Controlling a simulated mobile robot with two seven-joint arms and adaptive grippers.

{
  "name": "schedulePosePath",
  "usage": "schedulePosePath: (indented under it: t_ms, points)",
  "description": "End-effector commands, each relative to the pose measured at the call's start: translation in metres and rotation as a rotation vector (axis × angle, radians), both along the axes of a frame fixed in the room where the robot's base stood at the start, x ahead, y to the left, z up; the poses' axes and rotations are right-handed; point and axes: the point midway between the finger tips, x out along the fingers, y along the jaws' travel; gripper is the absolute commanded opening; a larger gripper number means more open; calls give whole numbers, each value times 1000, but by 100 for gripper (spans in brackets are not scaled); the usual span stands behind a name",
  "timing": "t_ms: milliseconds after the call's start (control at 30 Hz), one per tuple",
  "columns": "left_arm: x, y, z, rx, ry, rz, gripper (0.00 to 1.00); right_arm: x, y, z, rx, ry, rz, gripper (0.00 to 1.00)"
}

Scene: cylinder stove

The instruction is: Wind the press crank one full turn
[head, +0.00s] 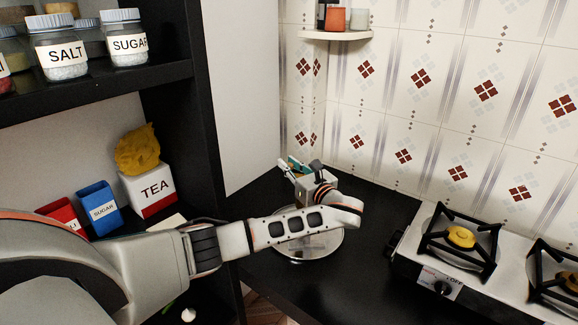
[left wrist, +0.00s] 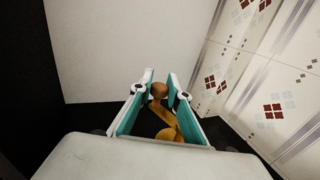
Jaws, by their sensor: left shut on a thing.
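The press crank shows in the left wrist view as a brown knob (left wrist: 159,90) on a golden arm (left wrist: 168,118), with a rounded golden part below it. My left gripper (left wrist: 160,88) is shut on the knob, one teal-lined finger on each side. In the head view my left gripper (head: 293,166) is over the back corner of the black counter, and my wrist hides most of the press. A round, shiny base (head: 318,248) shows on the counter below my wrist. My right gripper is not in view.
A white stove (head: 428,262) with black grates stands on the counter to the right. A dark shelf unit (head: 180,75) with jars and tins is at the left. The tiled wall (head: 385,110) is close behind, with a small shelf (head: 335,36). The black counter (head: 350,285) is clear in front.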

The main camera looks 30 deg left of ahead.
Motion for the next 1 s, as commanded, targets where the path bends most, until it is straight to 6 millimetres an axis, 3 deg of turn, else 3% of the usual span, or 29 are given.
schedulePosePath:
  t_ms: [1000]
  points:
    - [41, -2, -2, 1, 4, -801, 0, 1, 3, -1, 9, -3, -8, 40]
